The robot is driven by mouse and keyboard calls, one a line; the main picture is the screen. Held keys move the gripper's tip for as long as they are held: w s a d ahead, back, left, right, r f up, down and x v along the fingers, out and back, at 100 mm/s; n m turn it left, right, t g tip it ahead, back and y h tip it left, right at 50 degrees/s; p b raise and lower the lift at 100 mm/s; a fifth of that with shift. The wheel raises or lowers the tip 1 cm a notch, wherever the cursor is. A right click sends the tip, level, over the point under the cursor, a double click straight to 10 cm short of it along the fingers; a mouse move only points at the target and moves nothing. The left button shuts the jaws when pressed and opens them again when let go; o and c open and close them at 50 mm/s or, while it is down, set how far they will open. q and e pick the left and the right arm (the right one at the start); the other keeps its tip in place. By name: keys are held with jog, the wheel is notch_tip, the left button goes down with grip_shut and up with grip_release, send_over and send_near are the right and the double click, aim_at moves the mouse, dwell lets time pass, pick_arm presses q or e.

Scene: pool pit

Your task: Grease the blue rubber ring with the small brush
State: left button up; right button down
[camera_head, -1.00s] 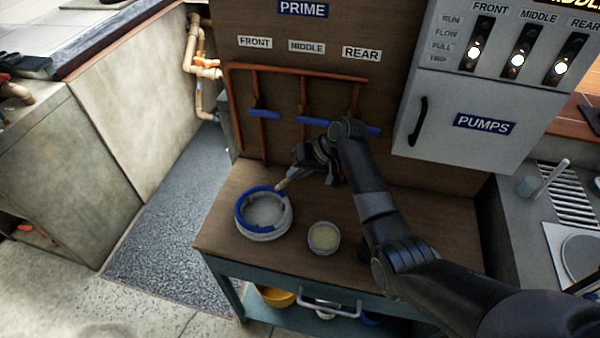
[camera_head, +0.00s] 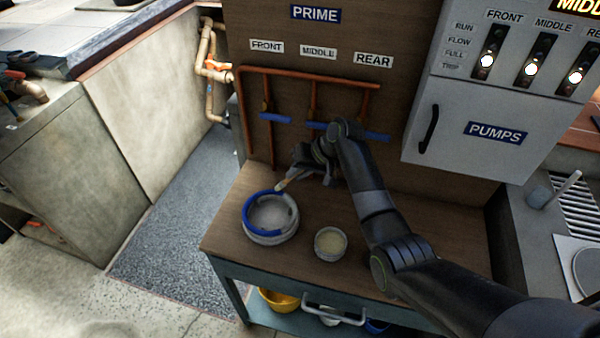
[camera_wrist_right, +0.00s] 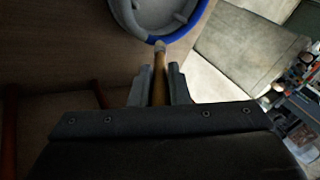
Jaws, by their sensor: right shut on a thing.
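The blue rubber ring (camera_head: 250,214) lies on a round grey part (camera_head: 271,238) on the wooden bench top. Blue shows along its left and far sides; the near right side looks pale grey. My right gripper (camera_head: 303,177) is shut on the small brush (camera_head: 283,184), just beyond the ring. In the right wrist view the brush (camera_wrist_right: 159,75) stands between the fingers (camera_wrist_right: 158,88). Its pale tip overlaps the edge of the blue ring (camera_wrist_right: 183,31); I cannot tell whether it touches. My left gripper is not in view.
A small round tub with pale yellowish contents (camera_head: 331,244) stands right of the ring. Behind the bench top (camera_head: 235,240) are copper pipes (camera_head: 310,80) with blue handles. A grey pumps cabinet (camera_head: 465,150) hangs at the right. The bench's front left corner is clear.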

jog(key=shift+a, duration=0.1)
jog(key=shift+w+a, duration=0.2)
jog(key=shift+a, duration=0.25)
jog(key=shift+a, duration=0.2)
jog(key=shift+a, duration=0.5)
jog(key=shift+a, duration=0.1)
jog(key=shift+a, duration=0.6)
jog(key=shift+s+a+p, duration=0.15)
jog(key=shift+a+p, duration=0.3)
jog(key=shift+a, duration=0.1)
